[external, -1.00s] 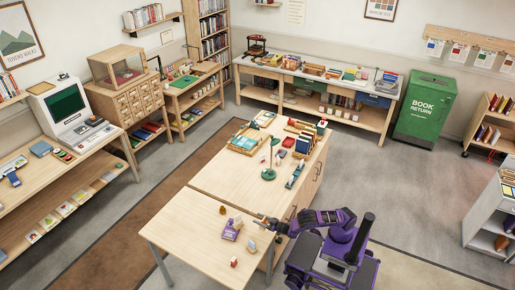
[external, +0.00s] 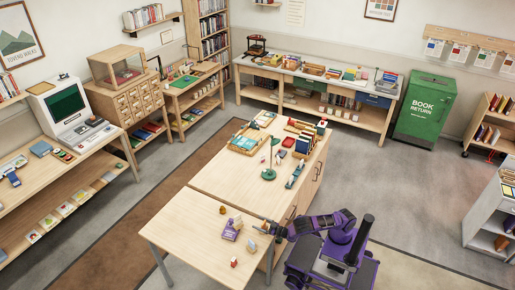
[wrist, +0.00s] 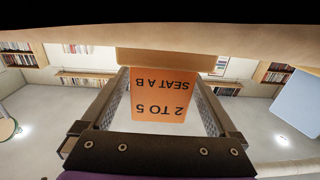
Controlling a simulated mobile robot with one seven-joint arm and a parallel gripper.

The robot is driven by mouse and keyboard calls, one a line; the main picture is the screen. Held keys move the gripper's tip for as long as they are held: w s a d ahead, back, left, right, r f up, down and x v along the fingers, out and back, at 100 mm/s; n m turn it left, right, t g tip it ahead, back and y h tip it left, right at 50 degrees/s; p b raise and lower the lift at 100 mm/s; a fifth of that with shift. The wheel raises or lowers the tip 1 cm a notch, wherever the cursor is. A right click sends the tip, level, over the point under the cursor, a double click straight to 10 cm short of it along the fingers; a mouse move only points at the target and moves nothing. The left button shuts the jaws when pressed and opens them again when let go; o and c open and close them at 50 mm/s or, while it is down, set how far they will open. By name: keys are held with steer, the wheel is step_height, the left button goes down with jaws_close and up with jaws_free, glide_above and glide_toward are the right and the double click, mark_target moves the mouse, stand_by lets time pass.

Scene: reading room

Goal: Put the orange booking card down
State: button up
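The orange booking card (wrist: 160,98) fills the space between my fingers in the wrist view, with "2 TO 5" and "SEAT A B" upside down. My gripper (wrist: 160,75) has one finger along each side of the card and appears shut on its edges. A plain wooden piece (wrist: 165,58) crosses the card's far end by the fingertips; I cannot tell whether they touch. In the external view my gripper (external: 263,225) is low over the right edge of the near table (external: 195,240). The card is too small to make out there.
A purple box (external: 230,230), a small pale-blue upright piece (external: 252,247) and a small red-and-white item (external: 234,262) stand near my gripper. A green lamp (external: 268,174) stands farther back. The table's left part is clear.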

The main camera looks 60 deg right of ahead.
mark_target(264, 225)
steer(key=shift+p, duration=0.3)
steer(key=shift+s, duration=0.35)
steer(key=s, duration=0.5)
steer(key=shift+s+d, duration=0.1)
steer(key=shift+s, duration=0.25)
steer(key=shift+o, duration=0.5)
steer(key=shift+s, duration=0.55)
